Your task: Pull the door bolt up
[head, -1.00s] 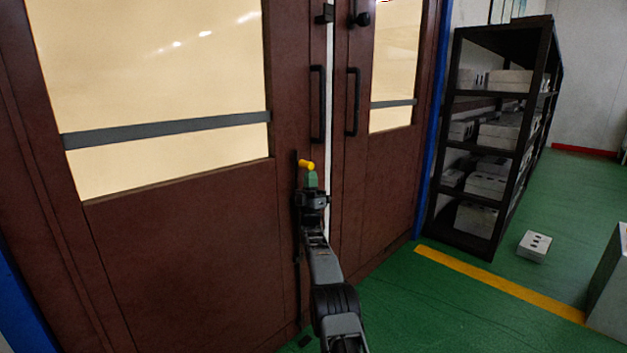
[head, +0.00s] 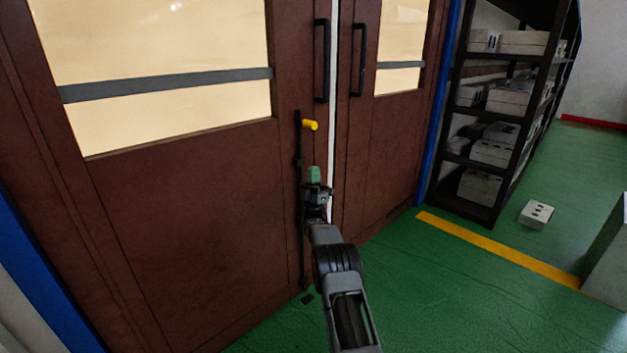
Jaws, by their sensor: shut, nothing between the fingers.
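The door bolt (head: 303,241) is a dark vertical rod on the left brown door leaf, close to where the two leaves meet. Its yellow knob (head: 311,125) sticks out near the rod's upper part, below the door handles. My gripper (head: 314,174), with green fingertips, is shut and empty. In the picture it is just below the yellow knob, with a clear gap between them. My gripper and arm hide part of the rod. The rod's lower end is near the floor, and I cannot tell whether it sits in a floor hole.
Two black pull handles (head: 321,61) and (head: 358,60) flank the narrow gap between the leaves. A dark shelf (head: 456,141) with pale blocks stands at the right. A pale block (head: 536,214) lies on the green floor past a yellow line (head: 500,249).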

